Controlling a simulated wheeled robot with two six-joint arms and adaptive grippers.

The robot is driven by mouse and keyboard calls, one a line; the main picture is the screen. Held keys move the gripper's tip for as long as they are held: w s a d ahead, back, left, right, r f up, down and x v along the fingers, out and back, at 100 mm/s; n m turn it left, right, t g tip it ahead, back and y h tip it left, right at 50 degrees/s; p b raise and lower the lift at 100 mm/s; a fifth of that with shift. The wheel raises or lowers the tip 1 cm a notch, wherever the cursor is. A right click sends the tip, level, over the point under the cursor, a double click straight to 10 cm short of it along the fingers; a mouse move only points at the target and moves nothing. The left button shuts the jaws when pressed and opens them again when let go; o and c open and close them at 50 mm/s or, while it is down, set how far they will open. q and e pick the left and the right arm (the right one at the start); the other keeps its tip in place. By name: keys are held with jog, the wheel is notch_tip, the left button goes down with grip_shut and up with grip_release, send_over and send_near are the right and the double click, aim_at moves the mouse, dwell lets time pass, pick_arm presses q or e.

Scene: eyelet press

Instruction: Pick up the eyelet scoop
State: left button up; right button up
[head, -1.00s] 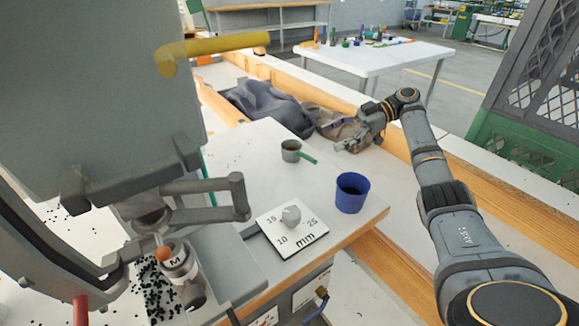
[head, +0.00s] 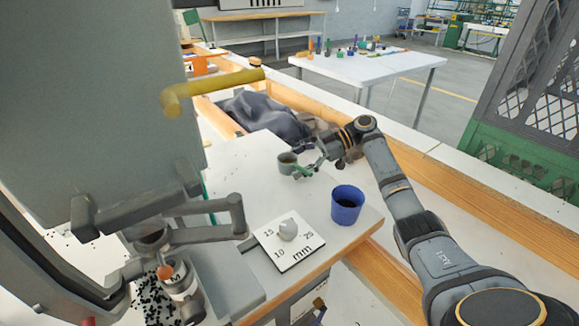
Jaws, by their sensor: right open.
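The eyelet scoop, a small grey-green cup (head: 286,163) with a green handle (head: 302,171), stands on the white tabletop (head: 238,178). My right gripper (head: 307,168) is open at the scoop's handle, its fingers close to or around it. I cannot tell whether they touch it. The fingers partly hide the handle. My left gripper is not in view.
A blue cup (head: 347,206) with dark contents stands right of a white dial plate (head: 289,245). The grey press (head: 110,100) with its yellow lever (head: 212,91) fills the left. Dark cloth (head: 262,115) lies behind the table. Loose black eyelets lie at lower left.

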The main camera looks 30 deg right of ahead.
jog(key=c, duration=1.3)
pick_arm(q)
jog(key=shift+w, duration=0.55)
pick_arm(e)
jog(key=shift+r, duration=0.25)
notch_tip(320, 180, up, 2)
jog(key=shift+r, duration=0.15)
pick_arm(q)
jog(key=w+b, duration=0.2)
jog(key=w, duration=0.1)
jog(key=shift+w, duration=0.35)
pick_arm(e)
jog(key=s+a+r, duration=0.8)
jog(key=s+r, duration=0.2)
jog(key=s, duration=0.1)
jog(key=shift+s, duration=0.25)
